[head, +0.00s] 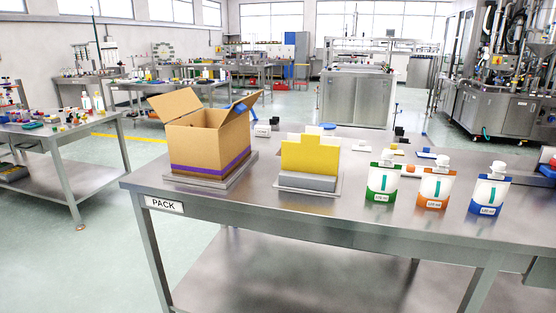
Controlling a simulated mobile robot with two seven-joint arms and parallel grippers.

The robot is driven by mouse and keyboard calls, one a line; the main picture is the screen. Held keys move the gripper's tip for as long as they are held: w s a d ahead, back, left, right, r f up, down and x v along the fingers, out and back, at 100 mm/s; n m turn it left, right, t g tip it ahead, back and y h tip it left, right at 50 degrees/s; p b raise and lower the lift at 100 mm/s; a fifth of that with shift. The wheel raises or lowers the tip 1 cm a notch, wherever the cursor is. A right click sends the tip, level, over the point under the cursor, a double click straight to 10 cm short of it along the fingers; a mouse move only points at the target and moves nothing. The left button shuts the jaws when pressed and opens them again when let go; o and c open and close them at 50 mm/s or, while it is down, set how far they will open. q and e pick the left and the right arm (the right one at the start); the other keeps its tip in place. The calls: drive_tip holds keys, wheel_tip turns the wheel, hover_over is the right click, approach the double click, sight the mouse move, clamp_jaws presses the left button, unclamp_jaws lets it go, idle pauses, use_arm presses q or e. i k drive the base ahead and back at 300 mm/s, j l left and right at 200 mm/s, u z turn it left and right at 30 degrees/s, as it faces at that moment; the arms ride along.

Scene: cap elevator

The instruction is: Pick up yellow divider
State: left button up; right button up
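The yellow divider (311,157) stands upright in a grey holder (306,182) near the middle of the steel table marked PACK. It is a flat yellow panel with a raised tab at its top edge. The holder rests on a thin plate on the table. An open cardboard box (206,145) with a purple stripe stands to the left of the divider, its flaps spread. Neither of my grippers shows in the head view.
Three capped pouches, green (382,182), orange (434,187) and blue (489,192), stand right of the divider. Several small white, blue and black items lie behind it. The table's front strip (330,212) is clear. Another table (60,132) stands at the left.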

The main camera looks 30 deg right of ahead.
sight(308, 155)
drive_tip(key=z, duration=1.2)
drive_tip(key=i+l, duration=0.45)
drive_tip(key=l, duration=0.1)
